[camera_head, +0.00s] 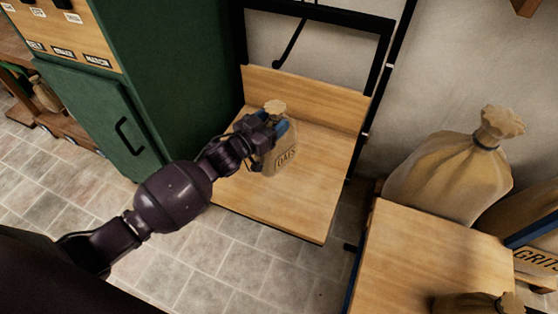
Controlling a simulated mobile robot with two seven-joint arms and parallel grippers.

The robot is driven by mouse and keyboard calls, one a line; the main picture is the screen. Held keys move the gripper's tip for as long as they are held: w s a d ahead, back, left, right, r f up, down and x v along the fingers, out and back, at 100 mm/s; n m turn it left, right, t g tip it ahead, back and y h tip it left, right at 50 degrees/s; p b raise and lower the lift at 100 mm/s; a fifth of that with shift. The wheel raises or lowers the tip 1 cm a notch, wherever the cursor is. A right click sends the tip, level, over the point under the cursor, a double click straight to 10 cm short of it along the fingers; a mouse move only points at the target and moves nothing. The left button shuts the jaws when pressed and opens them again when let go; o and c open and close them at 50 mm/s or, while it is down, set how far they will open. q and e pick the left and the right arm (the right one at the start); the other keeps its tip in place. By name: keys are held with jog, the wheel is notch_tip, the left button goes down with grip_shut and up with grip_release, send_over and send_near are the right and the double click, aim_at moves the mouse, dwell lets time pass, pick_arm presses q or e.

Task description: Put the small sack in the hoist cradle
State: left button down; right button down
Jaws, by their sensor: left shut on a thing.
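The small sack (282,161) is tan, with dark lettering that seems to read OATS and a tied top. My left gripper (270,127) is shut on it near its neck. The sack is upright over the wooden platform of the hoist cradle (310,205), which has a wooden back board and a black frame. I cannot tell whether the sack's base touches the platform. The gripper hides part of the sack's upper left side. My right gripper is not in view.
A green cabinet (180,80) with a black handle stands left of the cradle. A wooden table (425,260) is at the lower right, with a small sack (470,304) at its front edge. A large tied sack (448,175) stands behind it. Tiled floor (250,265) is clear before the cradle.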

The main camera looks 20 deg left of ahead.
pick_arm(q)
jog(key=w+a+f+b, duration=0.1)
jog(key=w+a+f, duration=0.15)
jog(key=w, duration=0.35)
notch_tip(320, 180, down, 10)
jog(key=b, duration=0.4)
jog(key=shift+a+r, duration=0.15)
jog(key=shift+a, duration=0.1)
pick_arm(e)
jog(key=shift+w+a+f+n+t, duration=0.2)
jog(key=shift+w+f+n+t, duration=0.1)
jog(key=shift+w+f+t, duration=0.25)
pick_arm(q)
jog(key=shift+w, duration=0.1)
jog(key=shift+f+b, duration=0.2)
jog(key=shift+b, duration=0.1)
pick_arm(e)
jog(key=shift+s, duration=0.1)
pick_arm(q)
jog(key=shift+c, duration=1.8)
grip_release()
jog(key=shift+f, duration=0.15)
